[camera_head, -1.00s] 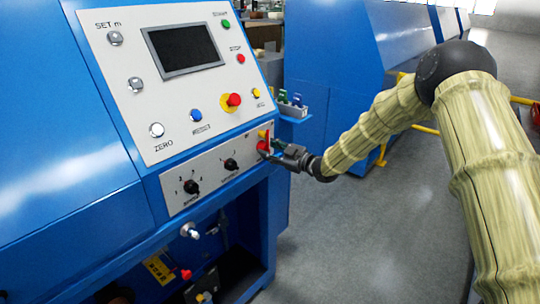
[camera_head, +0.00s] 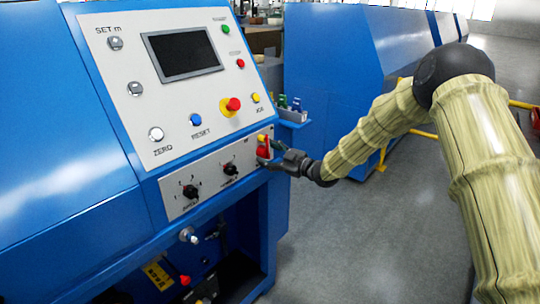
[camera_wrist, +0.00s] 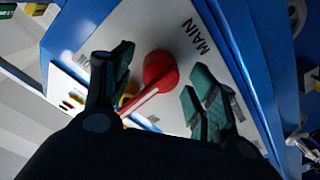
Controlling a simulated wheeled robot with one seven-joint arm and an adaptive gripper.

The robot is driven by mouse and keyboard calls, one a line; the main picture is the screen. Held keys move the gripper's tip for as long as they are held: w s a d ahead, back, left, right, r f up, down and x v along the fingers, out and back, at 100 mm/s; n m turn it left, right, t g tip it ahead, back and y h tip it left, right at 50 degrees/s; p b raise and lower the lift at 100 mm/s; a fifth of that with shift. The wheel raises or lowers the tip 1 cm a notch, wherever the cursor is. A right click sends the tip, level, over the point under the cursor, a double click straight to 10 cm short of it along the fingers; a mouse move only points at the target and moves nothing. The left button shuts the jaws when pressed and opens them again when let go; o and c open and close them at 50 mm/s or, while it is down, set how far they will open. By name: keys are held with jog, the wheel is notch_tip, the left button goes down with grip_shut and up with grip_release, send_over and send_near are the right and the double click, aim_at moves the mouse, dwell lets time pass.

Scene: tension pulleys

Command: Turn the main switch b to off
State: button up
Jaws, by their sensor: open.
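The main switch (camera_head: 264,146) is a red rotary handle on a yellow base at the right end of the lower panel. In the wrist view the red handle (camera_wrist: 158,72) has a white stripe along its lever, which points down and to the left. The word MAIN is printed beside it. My gripper (camera_head: 274,158) is at the switch, reaching in from the right. In the wrist view my gripper (camera_wrist: 155,95) is open, with one green-padded finger on each side of the handle. Gaps show between the handle and both fingers. The lever's lower end is partly hidden by my gripper.
Two black selector knobs, one of them at the lower left (camera_head: 190,191), sit left of the switch. Above are a red emergency button (camera_head: 233,104) and a yellow button (camera_head: 256,97). A small bin shelf (camera_head: 292,111) stands behind. Floor to the right is clear.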

jog(key=v, duration=1.2)
